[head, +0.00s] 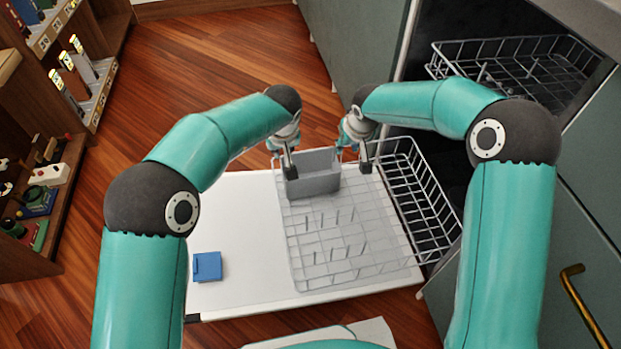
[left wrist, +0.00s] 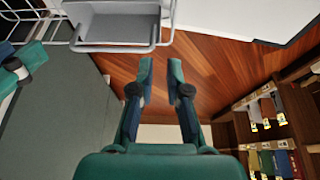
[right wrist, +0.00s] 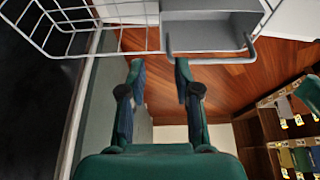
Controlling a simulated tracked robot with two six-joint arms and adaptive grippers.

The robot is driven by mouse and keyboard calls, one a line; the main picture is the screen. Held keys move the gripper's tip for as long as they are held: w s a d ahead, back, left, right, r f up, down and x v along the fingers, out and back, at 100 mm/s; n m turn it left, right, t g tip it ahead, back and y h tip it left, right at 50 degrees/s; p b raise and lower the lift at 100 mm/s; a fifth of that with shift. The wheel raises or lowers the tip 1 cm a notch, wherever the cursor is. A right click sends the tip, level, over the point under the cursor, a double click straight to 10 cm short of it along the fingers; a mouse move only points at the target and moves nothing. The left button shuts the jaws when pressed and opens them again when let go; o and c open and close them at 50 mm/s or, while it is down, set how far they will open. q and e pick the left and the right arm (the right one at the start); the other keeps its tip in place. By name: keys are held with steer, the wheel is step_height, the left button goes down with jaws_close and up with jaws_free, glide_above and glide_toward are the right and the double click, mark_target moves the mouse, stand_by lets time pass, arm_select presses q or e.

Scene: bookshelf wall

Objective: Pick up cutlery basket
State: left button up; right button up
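The grey cutlery basket (head: 315,182) stands at the far end of the pulled-out lower wire rack (head: 345,265). My left gripper (head: 280,157) is at the basket's left end and my right gripper (head: 356,156) at its right end. In the left wrist view, the basket (left wrist: 112,30) lies beyond my open left fingers (left wrist: 160,68), with a rim corner ahead of them. In the right wrist view, the basket (right wrist: 212,38) lies beyond my open right fingers (right wrist: 159,68), with its looped rim end ahead. Both grippers look empty; I see no contact.
The rack rests over a white open door panel (head: 235,225), where a small blue box (head: 207,266) lies to the left. An upper wire rack (head: 515,65) is at the right. Wooden shelves (head: 60,150) with small items stand left. The wooden floor (head: 215,60) beyond the door is clear.

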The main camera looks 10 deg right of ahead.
arm_select(q)
steer(key=shift+f, duration=0.15)
arm_select(e)
steer(key=shift+f, duration=0.15)
